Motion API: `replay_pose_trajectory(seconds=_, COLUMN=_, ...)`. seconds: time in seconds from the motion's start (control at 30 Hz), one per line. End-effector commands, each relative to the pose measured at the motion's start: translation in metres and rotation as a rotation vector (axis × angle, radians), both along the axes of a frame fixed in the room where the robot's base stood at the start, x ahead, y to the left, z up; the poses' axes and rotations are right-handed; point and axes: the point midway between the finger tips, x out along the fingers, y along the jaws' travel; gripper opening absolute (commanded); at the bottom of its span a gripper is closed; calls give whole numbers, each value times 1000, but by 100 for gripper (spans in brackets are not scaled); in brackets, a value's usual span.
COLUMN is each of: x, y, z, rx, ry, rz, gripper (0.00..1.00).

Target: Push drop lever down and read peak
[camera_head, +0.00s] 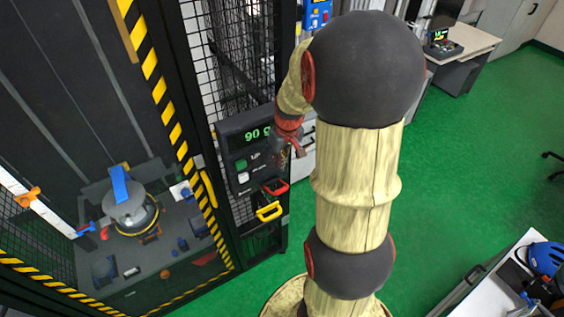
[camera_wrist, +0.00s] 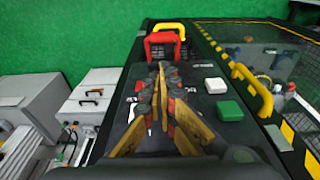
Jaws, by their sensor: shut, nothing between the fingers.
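A dark control panel (camera_head: 250,150) is on the side of the drop tower. Its green display (camera_head: 258,133) reads 90 and a further character, partly hidden by my arm. Below it are a red loop-shaped lever (camera_head: 276,187) and a yellow loop-shaped lever (camera_head: 269,211); no readable label tells which is the drop lever. My gripper (camera_head: 299,153) is in front of the panel, above and right of the red lever. In the wrist view my gripper (camera_wrist: 160,67) is shut and empty, its tips pointing at the red lever (camera_wrist: 162,38), with the yellow lever (camera_wrist: 170,27) behind. Contact cannot be told.
A green button (camera_wrist: 229,110) and a white button (camera_wrist: 216,85) are on the panel. A yellow door handle (camera_wrist: 252,88) sticks out beside it. Inside the mesh cage, a blue-topped drop head (camera_head: 130,207) sits low. Grey cabinets (camera_wrist: 84,100) stand nearby.

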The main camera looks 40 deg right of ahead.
Motion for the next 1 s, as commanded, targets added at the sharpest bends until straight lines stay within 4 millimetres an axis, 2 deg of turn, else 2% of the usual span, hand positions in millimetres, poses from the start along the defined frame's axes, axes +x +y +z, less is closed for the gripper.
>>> replay_pose_trajectory(seconds=0.03, x=1, y=0, z=-12, rx=3, ry=4, rz=0, gripper=0)
replay_pose_trajectory(seconds=0.2, x=7, y=-1, z=-45, rx=3, ry=4, rz=-2, gripper=0)
replay_pose_trajectory(seconds=0.33, x=11, y=-2, z=-68, rx=3, ry=4, rz=-1, gripper=0)
replay_pose_trajectory(seconds=0.5, x=5, y=-1, z=-91, rx=1, ry=2, rz=-2, gripper=0)
replay_pose_trajectory(seconds=0.7, x=3, y=-1, z=-103, rx=-2, ry=-1, rz=-3, gripper=0)
replay_pose_trajectory(seconds=1.0, x=3, y=-1, z=-104, rx=-2, ry=-1, rz=-2, gripper=0)
